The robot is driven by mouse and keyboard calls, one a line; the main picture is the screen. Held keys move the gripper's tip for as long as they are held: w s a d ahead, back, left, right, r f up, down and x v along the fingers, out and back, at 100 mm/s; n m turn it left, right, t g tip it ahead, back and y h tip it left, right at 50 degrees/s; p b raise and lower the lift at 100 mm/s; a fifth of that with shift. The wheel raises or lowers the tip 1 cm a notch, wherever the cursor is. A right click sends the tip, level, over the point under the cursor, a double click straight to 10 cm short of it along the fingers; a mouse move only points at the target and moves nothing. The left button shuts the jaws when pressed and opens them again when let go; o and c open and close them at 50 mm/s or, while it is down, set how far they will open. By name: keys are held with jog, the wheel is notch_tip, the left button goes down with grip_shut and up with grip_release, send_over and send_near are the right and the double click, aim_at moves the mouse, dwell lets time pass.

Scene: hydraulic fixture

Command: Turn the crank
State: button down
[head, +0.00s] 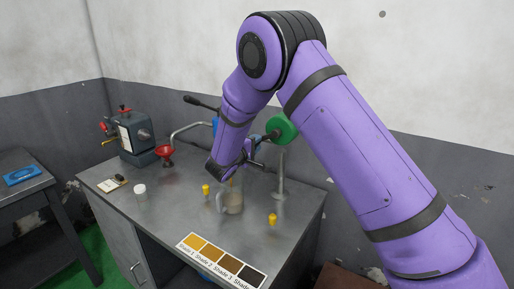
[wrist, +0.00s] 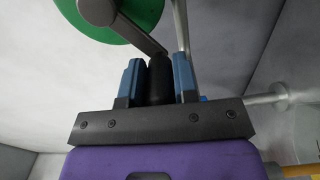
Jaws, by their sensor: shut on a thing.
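The crank shows in the wrist view as a green wheel (wrist: 125,18) with a grey arm running to a black handle (wrist: 160,78). In the head view the green wheel (head: 283,129) is at the top of a grey post on the workbench. My gripper (wrist: 158,76) has its two blue fingers on either side of the black handle and is shut on it. In the head view my gripper (head: 249,152) is just left of the green wheel and below it, and my wrist partly hides the handle.
A side table (head: 25,190) stands at left.

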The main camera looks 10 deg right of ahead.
jog(key=shift+w+a+r+m, duration=0.1)
jog(key=shift+a+r+m, duration=0.15)
jog(key=shift+m, duration=0.25)
jog(key=shift+r, duration=0.1)
jog(key=c, duration=0.9)
grip_release()
jog(key=shift+d, duration=0.1)
jog(key=v, duration=1.1)
